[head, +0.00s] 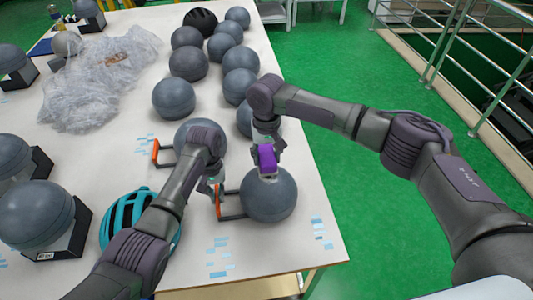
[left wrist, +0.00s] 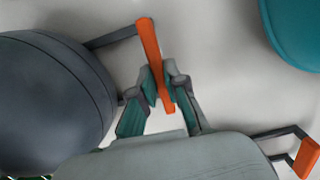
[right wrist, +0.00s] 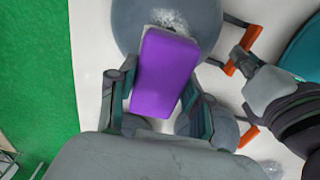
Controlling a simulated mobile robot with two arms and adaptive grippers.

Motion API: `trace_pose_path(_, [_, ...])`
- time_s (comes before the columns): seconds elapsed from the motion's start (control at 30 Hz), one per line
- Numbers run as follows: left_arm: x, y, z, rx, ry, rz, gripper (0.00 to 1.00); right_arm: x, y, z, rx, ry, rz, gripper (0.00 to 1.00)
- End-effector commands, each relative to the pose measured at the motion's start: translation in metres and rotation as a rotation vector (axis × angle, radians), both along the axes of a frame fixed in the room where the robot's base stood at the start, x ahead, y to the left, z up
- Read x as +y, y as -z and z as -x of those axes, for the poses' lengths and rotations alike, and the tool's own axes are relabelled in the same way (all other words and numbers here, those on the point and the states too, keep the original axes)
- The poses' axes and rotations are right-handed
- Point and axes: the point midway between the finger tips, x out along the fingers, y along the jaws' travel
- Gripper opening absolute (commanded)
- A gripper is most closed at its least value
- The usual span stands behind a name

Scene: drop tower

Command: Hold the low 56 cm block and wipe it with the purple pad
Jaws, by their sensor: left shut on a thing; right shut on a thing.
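The block is a dark grey ball (head: 270,202) with an orange-gripped handle (head: 218,202) on its left side, near the table's right edge. My left gripper (head: 212,187) is shut on that handle; the left wrist view shows its fingers around the orange bar (left wrist: 150,50), beside the ball (left wrist: 50,95). My right gripper (head: 267,145) is shut on the purple pad (head: 267,158), at the top of the ball. In the right wrist view the pad (right wrist: 165,75) overlaps the ball (right wrist: 130,20), and a whitish speckled patch (right wrist: 170,18) shows by its far edge. I cannot tell whether they touch.
Another ball (head: 190,132) with an orange handle (head: 156,150) stands behind. A teal helmet (head: 125,212) sits to the left. Several grey balls, a black helmet (head: 200,20) and clear plastic sheeting (head: 95,85) fill the back.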

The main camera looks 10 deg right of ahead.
Motion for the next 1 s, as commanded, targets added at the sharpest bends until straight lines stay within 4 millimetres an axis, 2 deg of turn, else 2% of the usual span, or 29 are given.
trace_pose_path(0.57, [-0.001, -0.001, -0.001, -0.003, 0.000, 0.002, 0.00, 0.000, 0.010, 0.000, -0.001, -0.001, 0.000, 0.21])
trace_pose_path(1.0, [-0.001, -0.001, -0.001, -0.003, 0.000, 0.002, 0.00, 0.000, 0.008, 0.022, -0.001, -0.001, 0.000, 0.21])
